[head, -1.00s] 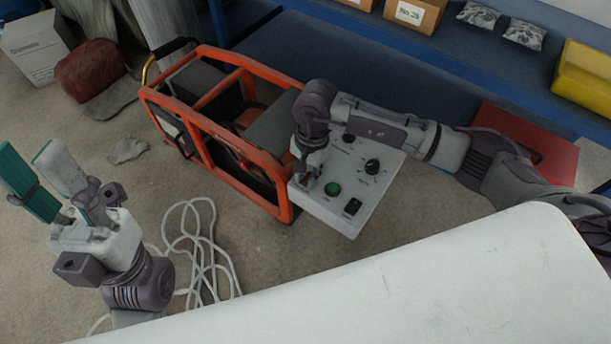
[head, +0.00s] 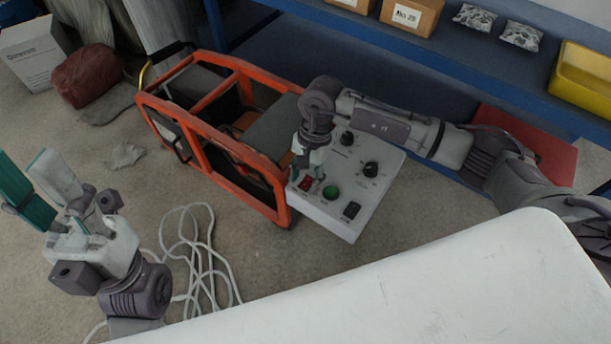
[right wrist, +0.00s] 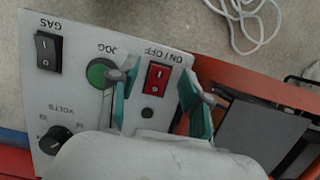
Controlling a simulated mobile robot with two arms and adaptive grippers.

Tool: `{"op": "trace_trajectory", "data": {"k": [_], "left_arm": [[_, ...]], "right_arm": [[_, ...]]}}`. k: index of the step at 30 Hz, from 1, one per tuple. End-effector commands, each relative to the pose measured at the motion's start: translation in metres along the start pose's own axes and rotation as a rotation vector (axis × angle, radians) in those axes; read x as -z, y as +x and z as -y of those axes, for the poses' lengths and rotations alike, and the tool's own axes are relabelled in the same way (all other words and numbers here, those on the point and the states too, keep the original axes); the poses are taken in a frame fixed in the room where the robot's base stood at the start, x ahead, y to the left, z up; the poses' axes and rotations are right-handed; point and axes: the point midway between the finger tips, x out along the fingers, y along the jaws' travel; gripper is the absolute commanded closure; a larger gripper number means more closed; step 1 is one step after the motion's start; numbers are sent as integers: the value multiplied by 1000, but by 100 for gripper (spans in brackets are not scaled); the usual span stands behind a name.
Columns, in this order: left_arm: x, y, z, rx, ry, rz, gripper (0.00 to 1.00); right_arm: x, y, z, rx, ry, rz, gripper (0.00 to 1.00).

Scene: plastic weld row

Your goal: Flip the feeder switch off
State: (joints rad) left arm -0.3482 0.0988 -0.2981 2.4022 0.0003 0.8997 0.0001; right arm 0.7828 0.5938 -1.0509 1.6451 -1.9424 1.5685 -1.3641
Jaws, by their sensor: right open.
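A red rocker switch (right wrist: 157,77) labelled ON / OFF sits on the white control panel (right wrist: 85,32); it also shows in the head view (head: 306,183). No label reading "feeder" is legible. My right gripper (right wrist: 158,92) is open and empty over the panel, one teal-padded finger on each side of the red switch. Whether the fingertips touch the panel, I cannot tell. In the head view the right gripper (head: 308,168) points down at the panel's near left part. My left gripper (head: 27,172) is open and empty at the far left, away from the panel.
Beside the red switch are a green JOG button (right wrist: 100,73), a black GAS rocker (right wrist: 47,50) and a VOLTS knob (right wrist: 56,140). The orange machine frame (head: 200,150) adjoins the panel's left. A white cable (head: 200,260) lies on the floor. A blue shelf (head: 400,55) stands behind.

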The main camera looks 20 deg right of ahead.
Motion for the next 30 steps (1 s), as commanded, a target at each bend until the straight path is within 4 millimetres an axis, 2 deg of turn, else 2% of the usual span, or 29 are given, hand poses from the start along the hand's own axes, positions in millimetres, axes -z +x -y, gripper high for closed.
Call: {"op": "trace_trajectory", "data": {"k": [5, 12, 18, 22, 30], "left_arm": [[0, 0, 0, 0, -1, 2, 60], [-1, -1, 0, 0, -2, 4, 60], [-1, -1, 0, -1, -2, 4, 60], [-1, -1, -1, -1, -2, 4, 60], [-1, -1, -1, -1, -2, 4, 60]], "right_arm": [[1, -24, 1, 5, 0, -3, 52], [1, -76, 1, 4, 0, -4, 52], [1, -107, 0, 3, 2, -2, 52], [1, -116, 0, 1, 1, -1, 52], [0, -118, 0, 0, 1, 0, 52]]}}
